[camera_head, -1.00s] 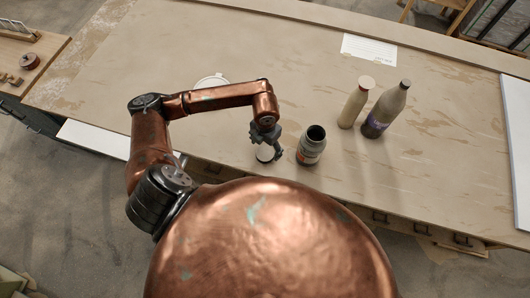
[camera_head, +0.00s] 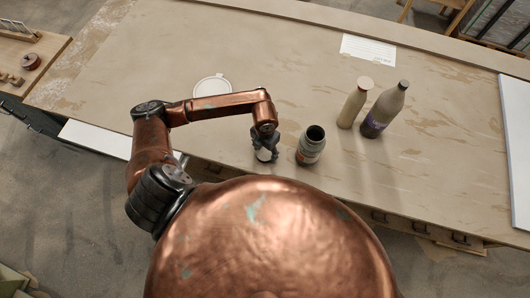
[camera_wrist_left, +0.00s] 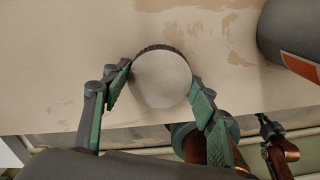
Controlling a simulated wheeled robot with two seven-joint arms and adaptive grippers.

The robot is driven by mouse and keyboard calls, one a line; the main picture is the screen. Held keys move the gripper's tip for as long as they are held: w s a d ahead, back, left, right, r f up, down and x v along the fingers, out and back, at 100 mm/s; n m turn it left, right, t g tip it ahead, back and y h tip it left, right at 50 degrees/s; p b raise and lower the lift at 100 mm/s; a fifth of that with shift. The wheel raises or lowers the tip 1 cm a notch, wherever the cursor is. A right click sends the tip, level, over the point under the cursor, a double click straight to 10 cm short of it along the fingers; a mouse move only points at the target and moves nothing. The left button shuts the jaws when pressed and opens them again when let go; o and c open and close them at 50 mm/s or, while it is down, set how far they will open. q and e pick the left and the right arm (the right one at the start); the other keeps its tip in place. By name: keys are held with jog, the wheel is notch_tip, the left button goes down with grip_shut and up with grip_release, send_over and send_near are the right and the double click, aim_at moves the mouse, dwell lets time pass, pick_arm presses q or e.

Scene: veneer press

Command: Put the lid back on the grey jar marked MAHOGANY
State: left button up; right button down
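The grey jar (camera_head: 310,146) stands upright on the bench with its dark mouth open. It has an orange-and-white label, whose lettering I cannot read. Part of it shows at the upper right of the left wrist view (camera_wrist_left: 285,30). A round pale lid (camera_head: 263,155) with a dark ridged edge lies left of the jar, near the bench's front edge. In the left wrist view the lid (camera_wrist_left: 161,78) sits between my left gripper's green-padded fingers (camera_wrist_left: 161,88). They are close to its rim on both sides; firm contact is not clear.
Two capped bottles, one plain beige (camera_head: 353,106) and one with a purple label (camera_head: 385,112), stand right of the jar. A white round dish (camera_head: 212,86) lies behind my left arm. A paper sheet (camera_head: 368,49) lies at the back. The bench (camera_head: 290,65) is clear behind the jar.

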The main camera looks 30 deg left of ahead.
pick_arm(q)
jog(key=shift+c, duration=0.8)
jog(key=shift+r, duration=0.1)
jog(key=shift+r+b, duration=0.35)
jog(key=shift+r, duration=0.2)
jog(key=s+d+r+b, duration=0.3)
jog(key=s+r, duration=0.8)
jog(key=s, duration=0.2)
jog(key=shift+s+d+r, duration=0.25)
jog(key=shift+d+r, duration=0.15)
